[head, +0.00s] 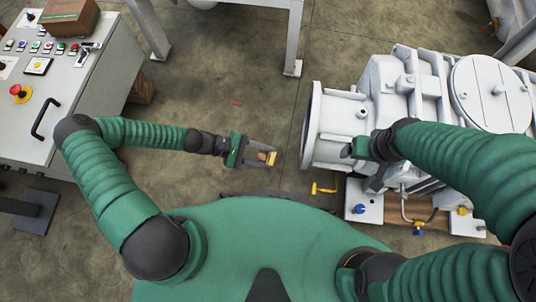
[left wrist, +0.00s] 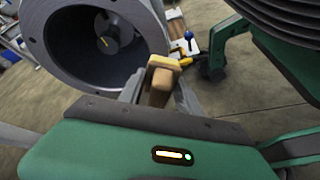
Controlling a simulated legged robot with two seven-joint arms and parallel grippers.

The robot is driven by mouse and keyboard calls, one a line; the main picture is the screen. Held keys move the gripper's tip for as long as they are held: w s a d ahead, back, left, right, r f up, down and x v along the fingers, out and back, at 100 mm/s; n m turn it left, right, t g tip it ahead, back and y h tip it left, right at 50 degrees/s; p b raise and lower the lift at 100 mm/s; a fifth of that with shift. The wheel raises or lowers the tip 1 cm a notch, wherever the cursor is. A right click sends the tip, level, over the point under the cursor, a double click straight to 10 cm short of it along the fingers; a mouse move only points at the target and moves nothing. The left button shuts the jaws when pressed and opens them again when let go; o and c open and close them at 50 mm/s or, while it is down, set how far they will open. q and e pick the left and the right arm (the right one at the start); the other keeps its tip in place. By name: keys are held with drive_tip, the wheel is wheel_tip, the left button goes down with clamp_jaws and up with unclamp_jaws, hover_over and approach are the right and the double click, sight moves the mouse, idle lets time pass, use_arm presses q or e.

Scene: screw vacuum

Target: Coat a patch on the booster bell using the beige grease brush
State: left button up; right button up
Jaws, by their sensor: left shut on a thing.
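The beige grease brush (head: 269,157) is held in my left gripper (head: 265,152), which is shut on it left of the booster bell. In the left wrist view the brush (left wrist: 164,63) stands between the finger pads, its blunt beige end pointing away from me. The booster bell (head: 311,125) is the pale flanged mouth on the left end of the vacuum machine. In the left wrist view its round grey rim (left wrist: 159,28) and dark hollow lie just beyond the brush, with a gap apparent. My right gripper (head: 368,172) is beside the bell's near side; its finger opening is unclear.
The white pump body (head: 430,85) fills the right side. A yellow-handled valve (head: 322,188) sticks out low below the bell. A control console (head: 75,85) with a brown box (head: 69,17) stands at left. Open concrete floor lies between console and bell.

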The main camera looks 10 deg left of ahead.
use_arm(q)
drive_tip(key=shift+w+d+f+n+t+b, duration=0.15)
drive_tip(key=shift+w+f+n+t+b, duration=0.15)
drive_tip(key=shift+f, duration=0.3)
drive_tip(key=shift+w+d+f+n+t+b, duration=0.15)
drive_tip(key=shift+w+f+n+t+b, duration=0.15)
drive_tip(key=shift+f, duration=0.25)
drive_tip(key=shift+w+d+h, duration=0.1)
drive_tip(key=shift+w+h, duration=0.2)
drive_tip(key=shift+w, duration=0.1)
drive_tip(key=shift+w+d+t, duration=0.1)
drive_tip(key=shift+t, duration=0.2)
drive_tip(key=shift+d+r, duration=0.15)
drive_tip(key=shift+d, duration=0.15)
drive_tip(key=d+b, duration=0.1)
drive_tip(key=d, duration=0.4)
drive_tip(key=shift+d+b, duration=0.1)
drive_tip(key=shift+b, duration=0.25)
use_arm(e)
drive_tip(key=x, duration=0.2)
drive_tip(key=s+x, duration=0.1)
drive_tip(key=x, duration=0.1)
drive_tip(key=shift+f, duration=0.4)
use_arm(q)
drive_tip(key=shift+d, duration=0.95)
use_arm(e)
drive_tip(key=shift+r, duration=0.25)
